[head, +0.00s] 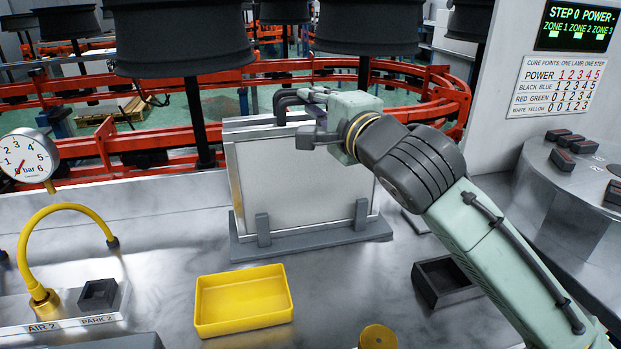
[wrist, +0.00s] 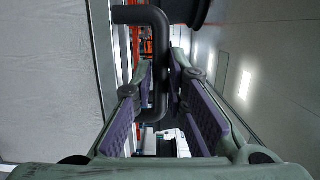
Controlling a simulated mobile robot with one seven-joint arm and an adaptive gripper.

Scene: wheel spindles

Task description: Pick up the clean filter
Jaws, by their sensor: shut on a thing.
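The filter is a flat, pale panel (head: 300,180) with a silver frame, upright in a grey stand (head: 310,246) in the middle of the bench. A dark bent handle (head: 284,98) is at its top edge. My gripper (head: 308,104) is at the top of the panel, reaching in from the right, shut on the handle. In the wrist view the black handle (wrist: 158,60) runs between the two purple-padded fingers (wrist: 160,98), and a pale panel face (wrist: 50,75) fills the left. Part of the handle is hidden behind my gripper.
A yellow tray (head: 243,325) lies in front of the stand, with a dark open box (head: 440,285) to the right. A gauge (head: 26,158) and yellow hose (head: 62,208) are at left. Dark wheels (head: 180,38) hang on spindles behind the panel, near a red rail (head: 85,150).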

